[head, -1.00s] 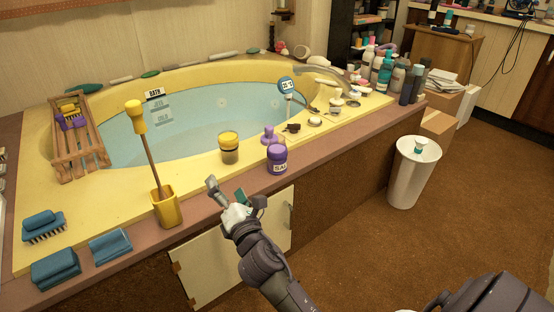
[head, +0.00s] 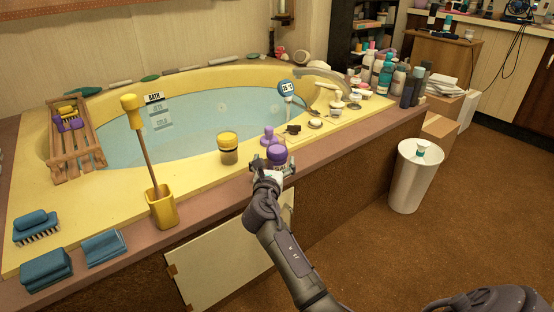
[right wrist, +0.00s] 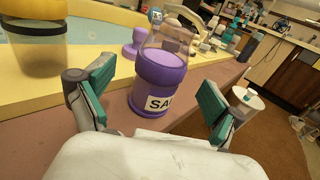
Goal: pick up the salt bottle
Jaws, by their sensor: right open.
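The salt bottle (head: 277,154) is a purple jar with a clear upper part and a white label reading "SA...". It stands upright on the tub's brown ledge. In the right wrist view the salt bottle (right wrist: 159,82) is between and just beyond the two open green-padded fingers. My right gripper (head: 273,168) is open and close in front of the bottle, hiding its lower part in the head view. In the right wrist view the right gripper (right wrist: 157,95) shows no clear contact with it. My left gripper is not in view.
A yellow-lidded jar (head: 228,148) stands left of the bottle. A purple stopper-like object (head: 267,136) is just behind it. A white bin (head: 415,178) stands on the floor at right.

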